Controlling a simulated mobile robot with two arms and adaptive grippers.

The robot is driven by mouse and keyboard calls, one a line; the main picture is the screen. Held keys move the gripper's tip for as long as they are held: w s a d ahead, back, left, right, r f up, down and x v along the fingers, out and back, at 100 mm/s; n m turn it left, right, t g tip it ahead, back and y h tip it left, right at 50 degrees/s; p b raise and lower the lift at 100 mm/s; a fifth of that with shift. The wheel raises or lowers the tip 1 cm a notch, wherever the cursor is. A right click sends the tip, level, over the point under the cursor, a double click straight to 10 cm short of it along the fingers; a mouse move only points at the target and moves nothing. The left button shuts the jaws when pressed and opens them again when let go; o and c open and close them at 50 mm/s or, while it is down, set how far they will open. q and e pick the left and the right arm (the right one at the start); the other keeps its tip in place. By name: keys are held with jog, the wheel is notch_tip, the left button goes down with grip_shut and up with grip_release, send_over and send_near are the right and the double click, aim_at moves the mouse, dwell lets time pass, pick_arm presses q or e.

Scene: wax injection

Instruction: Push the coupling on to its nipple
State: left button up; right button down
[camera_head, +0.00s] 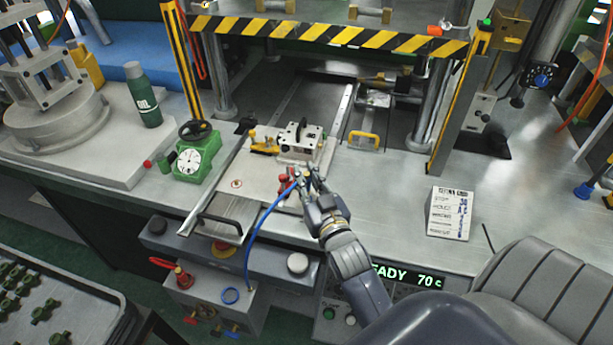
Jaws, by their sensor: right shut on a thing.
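My right gripper (308,178) reaches in from the lower right over the sliding plate. It is shut on the coupling (297,177) at the upper end of the blue hose (254,232). The hose arcs down to the grey box in front of the bench. The metal mould block (301,138) stands on the plate just beyond the fingertips. The nipple cannot be made out; the fingers and small fittings crowd that spot, so I cannot tell whether coupling and nipple touch. A red fitting (284,183) sits left of the fingers. My left gripper is not in view.
A yellow clamp (264,143) lies left of the block. A green dial gauge (194,155) stands left of the plate (256,180). Striped press guards (330,34) rise behind.

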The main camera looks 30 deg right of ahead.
dwell(0.6)
jog(key=shift+f+b, duration=0.65)
jog(key=shift+f, duration=0.6)
jog(key=c, duration=1.4)
grip_release()
jog(key=shift+s, duration=0.1)
jog(key=v, duration=0.7)
jog(key=shift+s+a, duration=0.15)
jog(key=shift+s, duration=0.05)
